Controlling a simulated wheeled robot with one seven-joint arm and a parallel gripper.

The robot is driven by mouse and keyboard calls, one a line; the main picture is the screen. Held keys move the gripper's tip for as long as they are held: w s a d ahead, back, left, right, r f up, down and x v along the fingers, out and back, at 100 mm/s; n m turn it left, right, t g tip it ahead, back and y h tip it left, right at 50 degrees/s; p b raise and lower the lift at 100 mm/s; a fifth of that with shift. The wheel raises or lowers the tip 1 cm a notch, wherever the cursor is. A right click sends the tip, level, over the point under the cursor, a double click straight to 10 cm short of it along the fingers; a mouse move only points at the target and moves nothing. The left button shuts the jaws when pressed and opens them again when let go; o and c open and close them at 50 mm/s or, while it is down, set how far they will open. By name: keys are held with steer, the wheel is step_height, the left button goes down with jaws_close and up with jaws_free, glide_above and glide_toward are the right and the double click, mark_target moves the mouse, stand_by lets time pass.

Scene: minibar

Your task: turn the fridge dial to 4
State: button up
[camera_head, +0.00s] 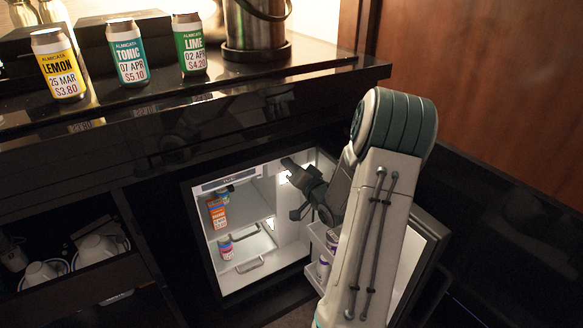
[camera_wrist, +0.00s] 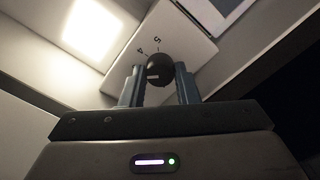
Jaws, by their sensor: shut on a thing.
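The fridge dial (camera_wrist: 158,70) is a round dark knob with a small light mark, on a pale panel in the wrist view. The numbers 4 and 5 are printed just beyond it, 4 to the left and 5 to the right. My gripper (camera_wrist: 160,84) has its two fingers on either side of the dial, shut on it. In the head view my gripper (camera_head: 293,188) reaches into the open fridge (camera_head: 205,235) near its right inner wall. The dial is hidden there by the gripper. I cannot tell which number the dial points to.
The fridge door (camera_head: 425,250) stands open at right, with purple-labelled cans (camera_head: 323,268) in its rack. An orange-labelled can (camera_head: 217,212) and another can (camera_head: 225,246) stand inside. Cans labelled lemon (camera_head: 58,65), tonic (camera_head: 126,52) and lime (camera_head: 190,45) stand on the counter above.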

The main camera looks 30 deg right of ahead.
steer(key=m+p, duration=0.8)
steer(key=p, duration=0.1)
steer(key=shift+m, duration=0.4)
stand_by(0.4)
steer(key=o, duration=1)
steer(key=shift+c, duration=0.2)
steer(key=s+p, duration=0.3)
steer(key=s, duration=1)
steer(key=shift+s+a, duration=0.4)
